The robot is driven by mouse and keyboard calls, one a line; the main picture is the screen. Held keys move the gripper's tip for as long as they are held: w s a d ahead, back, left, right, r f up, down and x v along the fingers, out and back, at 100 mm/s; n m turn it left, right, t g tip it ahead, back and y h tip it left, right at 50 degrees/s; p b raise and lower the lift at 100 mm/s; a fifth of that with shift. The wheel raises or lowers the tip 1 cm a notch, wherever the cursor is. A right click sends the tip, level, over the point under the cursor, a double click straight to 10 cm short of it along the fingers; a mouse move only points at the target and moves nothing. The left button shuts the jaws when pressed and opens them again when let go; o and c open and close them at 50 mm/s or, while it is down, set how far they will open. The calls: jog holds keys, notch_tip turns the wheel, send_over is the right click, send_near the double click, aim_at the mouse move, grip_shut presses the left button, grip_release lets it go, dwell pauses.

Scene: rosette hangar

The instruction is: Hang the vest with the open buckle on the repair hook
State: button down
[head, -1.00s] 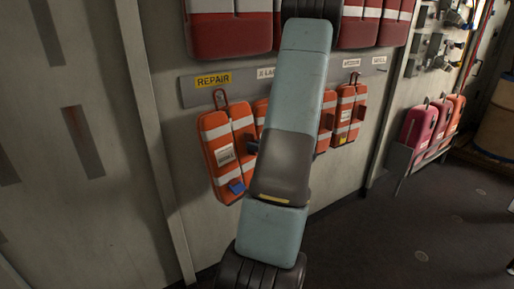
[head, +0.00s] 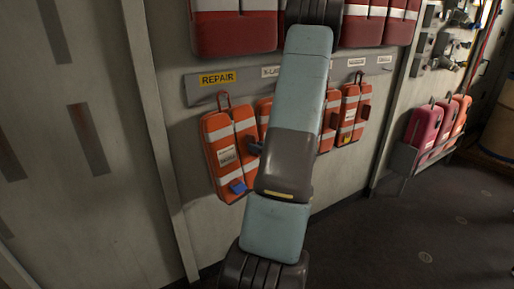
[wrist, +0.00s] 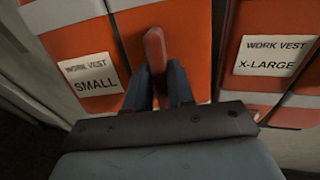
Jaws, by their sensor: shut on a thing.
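An orange vest (head: 222,152) with pale bands hangs upright against the wall below the yellow REPAIR label (head: 217,78). Its red top loop (head: 223,99) is at the rail under that label; I cannot tell whether it rests on the hook. A blue piece (head: 238,187), perhaps the buckle, shows at its lower front. In the wrist view the vest's label (wrist: 90,75) reads WORK VEST SMALL. My gripper (wrist: 160,80) is shut on the red-orange tab (wrist: 155,50) sticking out from this vest's front. In the head view my arm hides most of the gripper.
Another vest, labelled X-LARGE (wrist: 268,57), hangs close on the right. More orange vests (head: 348,112) hang along the rail (head: 375,66). Red packs (head: 235,28) sit above. A rack of pink and orange vests (head: 425,127) stands at right. Dark floor is clear at lower right.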

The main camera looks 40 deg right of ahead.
jog(key=shift+s+d+f, duration=0.1)
jog(key=shift+f, duration=0.1)
jog(key=c, duration=1.3)
grip_release()
jog(key=o, duration=0.4)
jog(key=s+r, duration=0.2)
jog(key=s, duration=1.1)
jog(key=shift+s+d, duration=0.2)
jog(key=shift+s, duration=0.05)
jog(key=shift+a, duration=0.1)
